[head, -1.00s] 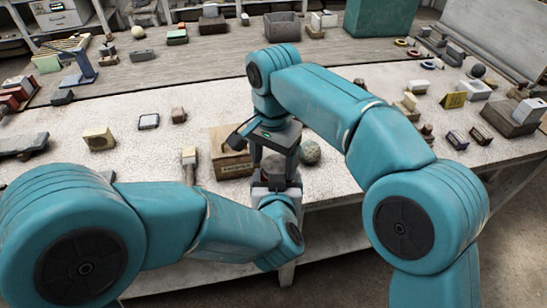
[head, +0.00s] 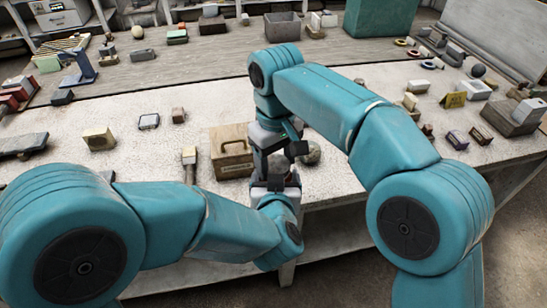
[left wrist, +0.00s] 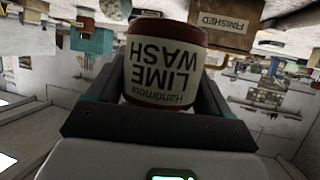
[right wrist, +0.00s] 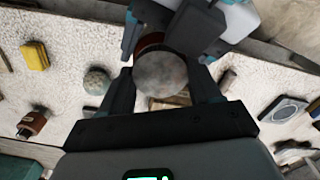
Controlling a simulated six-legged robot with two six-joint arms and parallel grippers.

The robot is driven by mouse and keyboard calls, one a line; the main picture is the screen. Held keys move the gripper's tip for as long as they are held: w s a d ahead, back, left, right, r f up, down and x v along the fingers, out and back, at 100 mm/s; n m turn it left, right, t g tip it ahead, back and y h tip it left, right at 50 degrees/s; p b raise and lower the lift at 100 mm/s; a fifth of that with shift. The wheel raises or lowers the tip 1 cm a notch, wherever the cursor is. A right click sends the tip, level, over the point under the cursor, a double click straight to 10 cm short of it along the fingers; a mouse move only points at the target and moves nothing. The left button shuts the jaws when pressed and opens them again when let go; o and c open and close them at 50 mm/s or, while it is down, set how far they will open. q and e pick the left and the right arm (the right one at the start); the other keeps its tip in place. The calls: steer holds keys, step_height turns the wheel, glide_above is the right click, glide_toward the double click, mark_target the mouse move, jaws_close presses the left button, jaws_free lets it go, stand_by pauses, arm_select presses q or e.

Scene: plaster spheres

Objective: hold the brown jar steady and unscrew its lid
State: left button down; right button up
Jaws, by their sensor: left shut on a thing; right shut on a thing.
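The brown jar (left wrist: 165,60) shows in the left wrist view with a cream "LIME WASH" label, upside down in that picture. My left gripper (left wrist: 160,95) is shut on its body, one finger on each side. The lid (right wrist: 162,75) is a round, grey, mottled disc in the right wrist view, with a strip of the red-brown jar behind it. My right gripper (right wrist: 160,92) is shut on the lid. In the head view my right gripper (head: 278,150) is directly above my left gripper (head: 276,185); the jar between them is mostly hidden.
A brush-like tool (head: 189,160) lies farther left. The table's front edge is just below the grippers.

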steer(key=shift+a+r, duration=0.1)
steer(key=shift+a, duration=0.3)
steer(key=o, duration=1.2)
steer(key=shift+s+d, duration=0.1)
steer(key=shift+d, duration=0.05)
steer(key=shift+d, duration=0.1)
